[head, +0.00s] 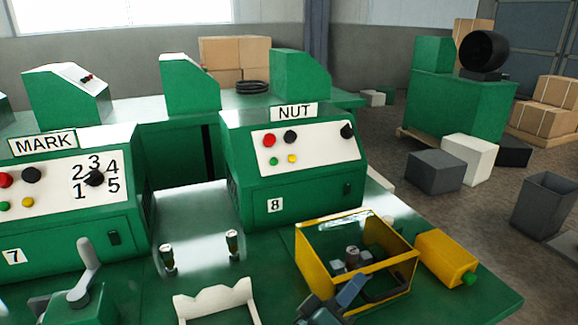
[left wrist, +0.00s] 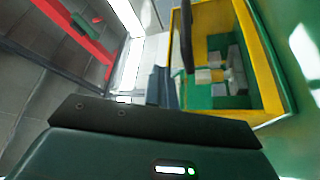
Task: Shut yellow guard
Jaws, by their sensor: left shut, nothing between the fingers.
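The yellow guard (head: 404,243) is a box-like yellow frame with clear panels at the front right of the green bench, in front of the machine marked NUT and 8. Grey tooling parts (head: 352,256) show inside it. A dark bar runs low along its front; I cannot tell how far the guard stands open. My left gripper (head: 349,292) is shut and empty at the guard's front left corner; contact is unclear. In the left wrist view the yellow frame (left wrist: 266,88) lies just beyond the shut fingers (left wrist: 161,88). My right gripper is not in view.
A yellow box with a green button (head: 445,258) stands right of the guard. A white notched bracket (head: 216,301) and two small dark posts (head: 232,243) are to the left. The NUT machine (head: 290,160) rises behind. The green bench corner right of the guard is mostly clear.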

